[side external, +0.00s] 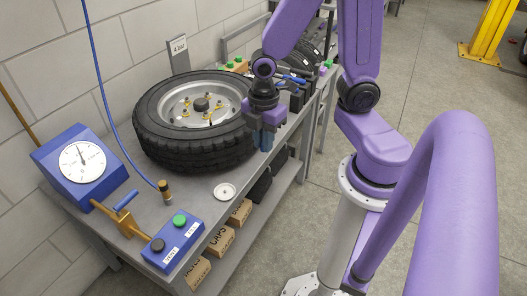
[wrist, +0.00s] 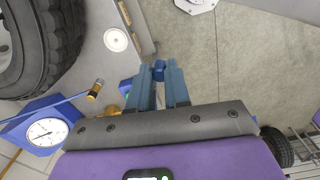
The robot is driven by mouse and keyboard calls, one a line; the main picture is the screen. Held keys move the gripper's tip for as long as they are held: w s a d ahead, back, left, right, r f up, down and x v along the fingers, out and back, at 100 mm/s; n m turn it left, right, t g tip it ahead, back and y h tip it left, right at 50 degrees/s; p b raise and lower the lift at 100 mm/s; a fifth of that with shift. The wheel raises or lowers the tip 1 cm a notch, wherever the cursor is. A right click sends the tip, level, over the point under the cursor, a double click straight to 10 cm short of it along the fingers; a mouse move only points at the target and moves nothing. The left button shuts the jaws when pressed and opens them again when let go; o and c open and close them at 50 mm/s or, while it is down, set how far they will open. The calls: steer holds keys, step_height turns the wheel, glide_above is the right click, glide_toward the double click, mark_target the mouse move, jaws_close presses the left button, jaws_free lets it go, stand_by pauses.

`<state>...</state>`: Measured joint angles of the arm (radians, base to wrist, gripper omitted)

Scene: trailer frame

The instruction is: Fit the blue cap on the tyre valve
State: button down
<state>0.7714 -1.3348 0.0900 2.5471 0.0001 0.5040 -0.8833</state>
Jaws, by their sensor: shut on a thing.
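My gripper (side external: 264,141) points down beside the right side of the tyre (side external: 155,140), near the front edge of the bench. In the wrist view its two blue-grey fingers (wrist: 159,78) are shut on the small blue cap (wrist: 158,67), which shows at their tips. In the side view the fingers hide the cap or it is too small to make out. The tyre lies flat on the bench around a silver wheel (side external: 188,98). I cannot clearly pick out the tyre valve in either view. Part of the tyre's tread shows at the upper left of the wrist view.
A small white dish (side external: 225,191) lies on the grey bench (side external: 205,207). A blue gauge box (side external: 80,165), a brass-ended hose fitting (side external: 165,190) and a blue button box (side external: 172,243) stand at the near left. Tools crowd the far end. Cardboard boxes sit below.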

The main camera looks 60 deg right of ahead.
steer(key=r, duration=0.2)
steer(key=shift+w+r, duration=0.2)
steer(key=shift+r, duration=0.2)
steer(key=w+d+m, duration=0.2)
steer(key=w+d, duration=0.2)
steer(key=w, duration=0.8)
steer(key=w+d+m, duration=0.2)
steer(key=w+d, duration=0.1)
steer(key=w, duration=0.8)
steer(key=w+d+m, duration=0.2)
steer(key=w+d, duration=0.4)
steer(key=d, duration=0.1)
steer(key=shift+s+d+f, duration=0.1)
steer(key=shift+s+f, duration=0.05)
steer(key=shift+f, duration=5.1)
steer(key=shift+f, duration=0.2)
steer(key=shift+f, duration=1.25)
steer(key=shift+f, duration=0.15)
